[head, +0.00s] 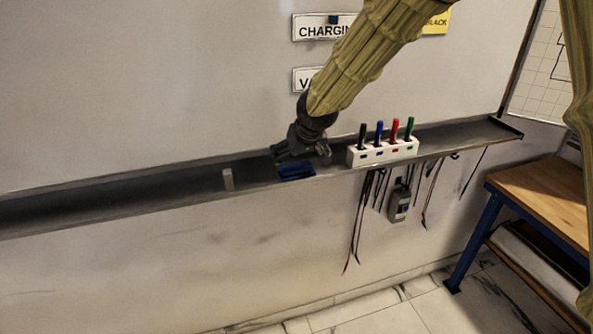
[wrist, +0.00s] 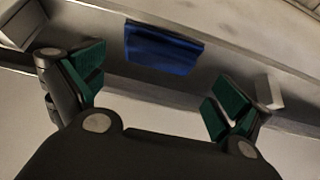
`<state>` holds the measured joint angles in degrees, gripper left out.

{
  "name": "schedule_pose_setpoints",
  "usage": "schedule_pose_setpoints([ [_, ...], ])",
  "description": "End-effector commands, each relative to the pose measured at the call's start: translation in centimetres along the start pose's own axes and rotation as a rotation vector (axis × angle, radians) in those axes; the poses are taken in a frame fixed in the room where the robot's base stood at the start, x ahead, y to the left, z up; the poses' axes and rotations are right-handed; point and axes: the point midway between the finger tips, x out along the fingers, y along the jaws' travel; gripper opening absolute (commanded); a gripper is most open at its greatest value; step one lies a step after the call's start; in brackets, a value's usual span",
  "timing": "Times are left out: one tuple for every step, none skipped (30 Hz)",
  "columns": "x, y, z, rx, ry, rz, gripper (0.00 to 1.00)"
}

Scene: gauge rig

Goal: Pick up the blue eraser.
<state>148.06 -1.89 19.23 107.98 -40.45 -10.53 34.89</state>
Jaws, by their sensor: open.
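The blue eraser (head: 296,171) lies in the grey tray (head: 120,196) along the wall, to the left of the marker holder. My gripper (head: 302,158) is just above it in the head view and partly covers the tray there. In the wrist view the eraser (wrist: 161,48) shows whole, beyond the fingertips and roughly midway between them. My gripper (wrist: 155,88) is open and empty there, its green-padded fingers wide apart. No finger visibly touches the eraser.
A white holder (head: 382,152) with several coloured markers stands in the tray close on the right. A small upright pale divider (head: 228,179) stands to the left. Cables and a grey meter (head: 399,203) hang below. A wooden bench (head: 545,195) is at the right.

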Motion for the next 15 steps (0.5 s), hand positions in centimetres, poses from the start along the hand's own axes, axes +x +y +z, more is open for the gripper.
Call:
schedule_pose_setpoints([
  [0.1,0.0,0.0,-0.001,-0.001,0.0,1.0],
  [0.3,0.0,0.0,-0.001,-0.001,0.0,1.0],
  [0.6,0.1,0.1,-0.002,-0.002,0.001,1.0],
  [0.8,0.1,0.1,-0.002,-0.003,0.001,1.0],
  [1.1,0.1,0.2,-0.002,-0.004,0.002,1.0],
  [1.5,0.1,0.2,-0.002,-0.004,0.001,1.0],
  [1.9,0.1,0.2,-0.002,-0.003,0.001,1.0],
  [2.2,0.1,0.3,-0.002,-0.004,0.001,1.0],
  [2.7,0.2,0.4,-0.002,-0.004,0.001,1.0],
  [3.0,0.2,0.4,-0.003,-0.003,0.001,1.0],
  [3.4,0.2,0.4,-0.002,-0.002,0.001,1.0],
  [3.8,0.2,0.4,-0.001,-0.002,0.001,1.0],
  [4.1,0.2,0.4,-0.001,-0.002,0.001,1.0],
  [4.3,0.2,0.4,-0.001,-0.002,0.002,1.0],
  [4.6,0.2,0.4,-0.002,-0.002,0.001,1.0],
])
